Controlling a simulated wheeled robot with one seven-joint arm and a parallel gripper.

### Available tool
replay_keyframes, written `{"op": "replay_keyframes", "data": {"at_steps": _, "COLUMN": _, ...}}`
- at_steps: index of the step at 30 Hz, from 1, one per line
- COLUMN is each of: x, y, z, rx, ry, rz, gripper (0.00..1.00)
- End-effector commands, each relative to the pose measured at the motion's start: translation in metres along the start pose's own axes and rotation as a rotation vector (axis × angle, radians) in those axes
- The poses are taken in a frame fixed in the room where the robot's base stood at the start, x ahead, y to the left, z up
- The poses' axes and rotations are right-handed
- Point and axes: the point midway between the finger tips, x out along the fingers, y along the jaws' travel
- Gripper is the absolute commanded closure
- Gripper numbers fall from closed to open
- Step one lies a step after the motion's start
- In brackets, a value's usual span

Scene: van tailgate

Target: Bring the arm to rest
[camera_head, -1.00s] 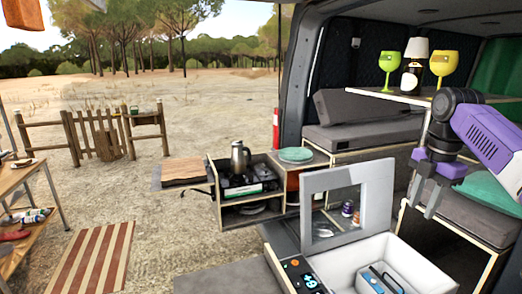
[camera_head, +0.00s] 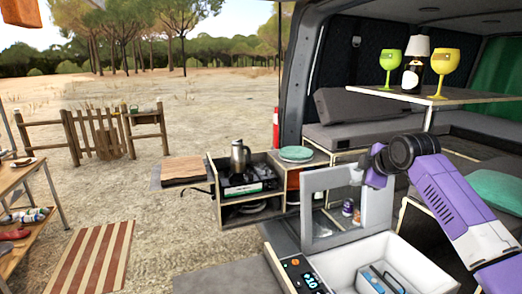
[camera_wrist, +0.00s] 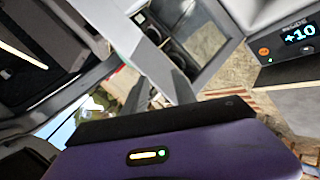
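My gripper (camera_head: 375,168) is in front of the raised lid of the cool box in the head view, with my purple arm reaching in from the right. Its fingers are mostly hidden or foreshortened there. In the wrist view, two grey fingers (camera_wrist: 158,92) stand apart beyond the purple housing, with nothing seen between them that they hold. A pale frame, likely the lid, passes close behind them. I cannot tell whether they touch it.
The open cool box (camera_head: 352,255) has its lid (camera_head: 318,205) up and a display panel (camera_head: 303,275). A shelf (camera_head: 455,96) carries two goblets (camera_head: 390,62) (camera_head: 440,65) and a lamp-like bottle (camera_head: 413,70). A drawer unit with a kettle (camera_head: 240,157) stands left. Open ground lies beyond.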

Motion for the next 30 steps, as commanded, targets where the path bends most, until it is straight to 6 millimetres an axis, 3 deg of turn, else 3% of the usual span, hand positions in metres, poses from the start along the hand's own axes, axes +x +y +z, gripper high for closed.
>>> {"op": "replay_keyframes", "data": {"at_steps": 1, "x": 0.012, "y": -0.020, "z": -0.013, "rx": 0.056, "ry": 0.051, "rz": 0.033, "gripper": 0.67}}
{"op": "replay_keyframes", "data": {"at_steps": 5, "x": 0.025, "y": -0.055, "z": -0.043, "rx": 0.213, "ry": 0.175, "rz": 0.124, "gripper": 0.67}}
{"op": "replay_keyframes", "data": {"at_steps": 13, "x": 0.019, "y": -0.135, "z": -0.074, "rx": 0.537, "ry": 0.396, "rz": 0.260, "gripper": 0.67}}
{"op": "replay_keyframes", "data": {"at_steps": 20, "x": -0.010, "y": -0.205, "z": -0.071, "rx": 0.791, "ry": 0.533, "rz": 0.350, "gripper": 0.67}}
{"op": "replay_keyframes", "data": {"at_steps": 30, "x": -0.083, "y": -0.311, "z": -0.035, "rx": 1.082, "ry": 0.646, "rz": 0.465, "gripper": 0.67}}
